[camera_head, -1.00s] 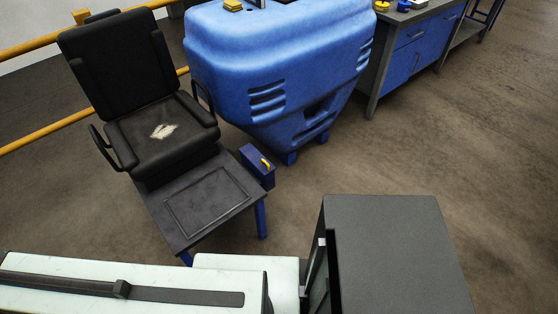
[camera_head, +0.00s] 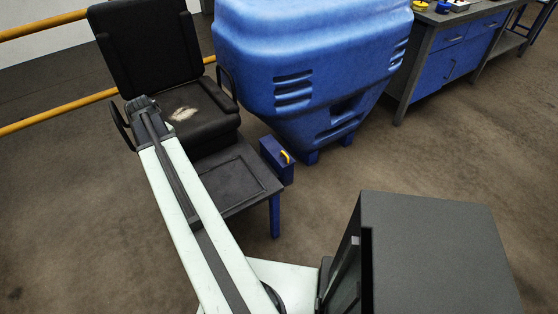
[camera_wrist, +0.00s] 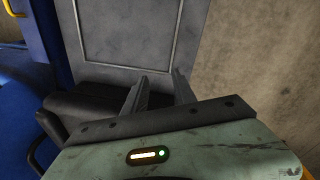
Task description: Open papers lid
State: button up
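No thing is marked as papers, so I cannot tell for sure which part is the papers lid. A flat dark panel with a raised rectangular outline (camera_head: 232,180) lies on the low table in front of the black chair; my arm partly covers it. It also shows at the top of the wrist view (camera_wrist: 128,35). My gripper (camera_wrist: 160,76) points toward it, its two fingers apart with nothing seen between them. I cannot tell the distance to the panel. In the head view the gripper itself is not clearly visible.
A small blue box (camera_head: 272,160) with a yellow handle stands beside the table. The black chair (camera_head: 150,50) stands behind the table. A large blue casing (camera_head: 310,50) and a blue-drawered workbench (camera_head: 450,60) stand farther back.

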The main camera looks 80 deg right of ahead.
jog(key=s+d+f+m+b, duration=0.1)
jog(key=s+d+f+b, duration=0.1)
jog(key=s+d, duration=0.55)
jog(key=s+d+f+m+b, duration=0.1)
jog(key=s+d+f, duration=0.2)
jog(key=s+d, duration=0.5)
jog(key=m+g+b, duration=0.1)
jog(key=m+b, duration=0.1)
jog(key=b, duration=0.1)
send_near(285, 154)
jog(key=f+b, duration=0.7)
jog(key=f, duration=0.1)
jog(key=shift+s+d+b, duration=0.3)
jog(key=shift+s+d, duration=0.05)
jog(key=shift+d, duration=0.05)
jog(key=shift+r, duration=0.1)
grip_shut()
